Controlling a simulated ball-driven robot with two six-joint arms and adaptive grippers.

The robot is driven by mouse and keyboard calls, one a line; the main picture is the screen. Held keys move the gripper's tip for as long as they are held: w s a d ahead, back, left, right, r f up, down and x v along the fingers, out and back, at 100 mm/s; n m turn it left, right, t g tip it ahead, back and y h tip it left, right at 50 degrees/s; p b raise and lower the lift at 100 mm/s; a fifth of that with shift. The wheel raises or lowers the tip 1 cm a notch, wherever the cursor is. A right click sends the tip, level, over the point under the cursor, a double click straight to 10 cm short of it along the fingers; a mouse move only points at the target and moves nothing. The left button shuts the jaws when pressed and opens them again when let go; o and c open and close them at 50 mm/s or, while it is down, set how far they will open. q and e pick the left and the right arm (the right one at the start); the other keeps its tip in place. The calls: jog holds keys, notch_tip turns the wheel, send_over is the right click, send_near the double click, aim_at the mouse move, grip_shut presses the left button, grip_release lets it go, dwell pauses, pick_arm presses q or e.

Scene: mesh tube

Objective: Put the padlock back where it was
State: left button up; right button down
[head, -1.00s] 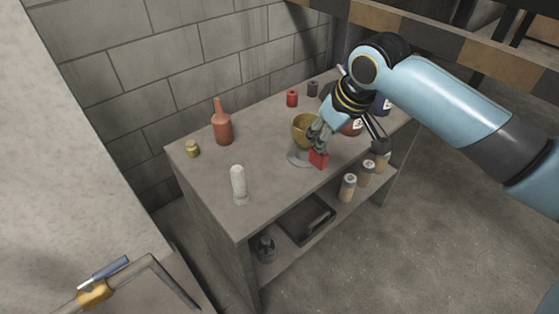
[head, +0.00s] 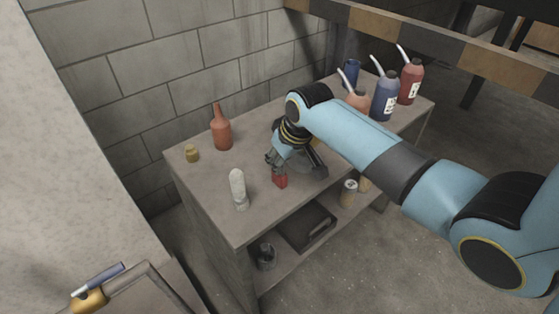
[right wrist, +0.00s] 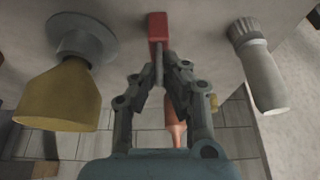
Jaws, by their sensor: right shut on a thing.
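A red padlock (head: 280,180) is in my right gripper (head: 275,160), over the table top between a white bottle-like thing and the arm. In the right wrist view its red body (right wrist: 158,28) shows beyond the fingertips, and its grey shackle runs between the fingers of the right gripper (right wrist: 160,72), which are shut on it. I cannot tell whether the padlock touches the table. My left gripper is not in view.
The grey table (head: 205,185) has a white upright thing (head: 238,188), an orange-red bottle (head: 221,128) and a small brass-coloured pot (head: 191,153). Several spouted bottles, one blue (head: 384,97), stand at the right end.

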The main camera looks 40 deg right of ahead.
jog(key=shift+f, duration=0.1)
jog(key=c, duration=1.5)
grip_release()
jog(key=shift+o, duration=0.2)
